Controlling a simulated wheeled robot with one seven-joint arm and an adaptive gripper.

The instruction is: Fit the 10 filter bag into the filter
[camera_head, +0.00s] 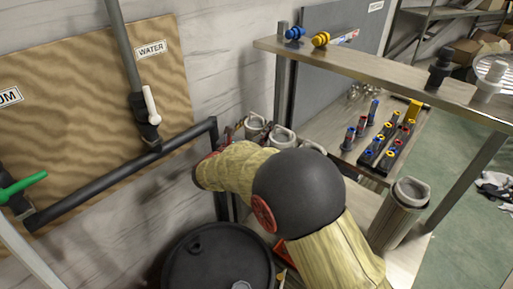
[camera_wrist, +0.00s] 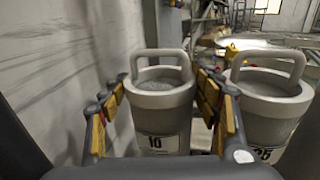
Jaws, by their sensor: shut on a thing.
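In the wrist view, the filter bag (camera_wrist: 160,103) is a grey cylinder with a raised loop handle, a mesh-like top and a white label reading 10. It stands upright between the yellow-padded fingers of my gripper (camera_wrist: 160,92), which is shut on it below the rim. In the head view, my arm hides most of the gripper, and I cannot tell which of the grey bag tops is the 10. A tall grey cylinder (camera_head: 400,212) with a wide rim stands at the right. It may be the filter, but I cannot tell for sure.
A bag labelled 25 (camera_wrist: 268,105) stands close on the right of the 10. Grey bag tops (camera_head: 282,137) line up by the wall. A black drum (camera_head: 215,262) stands below my arm. A metal shelf (camera_head: 400,75) overhangs a rack of coloured fittings (camera_head: 388,145).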

